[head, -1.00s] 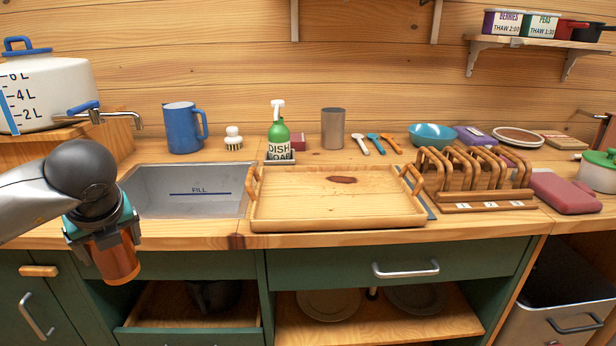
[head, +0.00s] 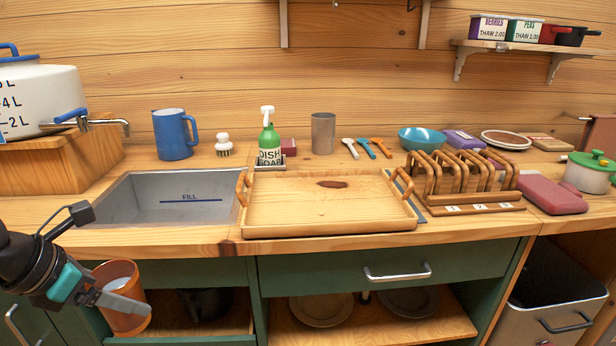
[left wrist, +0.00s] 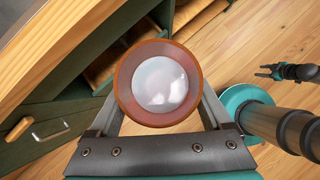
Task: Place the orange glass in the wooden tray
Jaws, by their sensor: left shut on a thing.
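The orange glass (head: 118,308) is upright or slightly tilted at the lower left of the head view, in front of the counter and below its top. My left gripper (head: 122,299) is shut on it. In the left wrist view the glass (left wrist: 159,84) sits between the two fingers, its open mouth toward the camera and a pale bottom inside. The wooden tray (head: 330,229) lies on the counter, to the right of and above the glass, with a handle at each end. It holds only a dark reddish-brown mark. My right gripper does not show clearly in the head view.
A sink (head: 165,205) lies left of the tray. A soap bottle (head: 269,140) and a metal cup (head: 323,132) stand behind the tray, and a wooden rack (head: 460,178) is at its right. A drawer (head: 200,340) is open below the counter near the glass.

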